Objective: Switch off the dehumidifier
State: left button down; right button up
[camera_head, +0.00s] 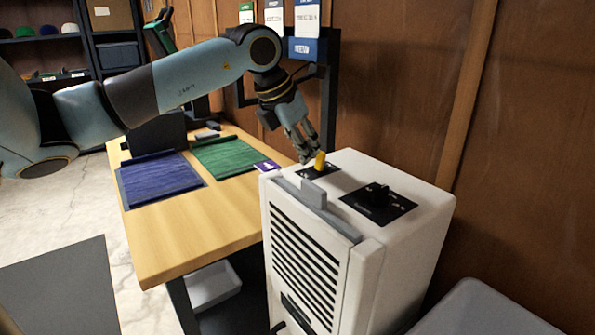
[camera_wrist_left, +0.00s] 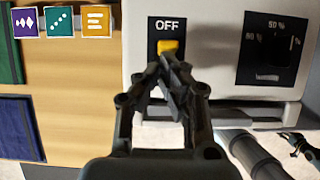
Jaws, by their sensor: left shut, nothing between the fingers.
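The white dehumidifier (camera_head: 405,255) stands at the right end of the wooden table, with a slatted front. A small black switch plate on its top carries a yellow switch (camera_head: 320,160). In the left wrist view the yellow switch (camera_wrist_left: 167,47) sits just under the word OFF (camera_wrist_left: 167,25). My left gripper (camera_head: 307,158) is shut and empty, its fingertips pointing down right beside the switch. In the left wrist view the fingertips (camera_wrist_left: 166,60) overlap the switch's lower edge; I cannot tell if they touch it.
A black dial panel (camera_head: 378,203) with percent marks lies beside the switch plate. A grey upright tab (camera_head: 314,193) stands at the housing's front edge. Blue (camera_head: 160,181) and green (camera_head: 225,156) mats lie on the table (camera_head: 190,235). A wood-panelled wall is close behind.

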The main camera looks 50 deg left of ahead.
pick_arm(q)
jog(key=shift+p, duration=0.3)
jog(key=shift+r, duration=0.15)
jog(key=shift+r+p, duration=0.4)
jog(key=shift+r, duration=0.3)
jog(key=shift+s+r, duration=0.1)
jog(key=shift+r, duration=0.1)
jog(key=v, duration=0.7)
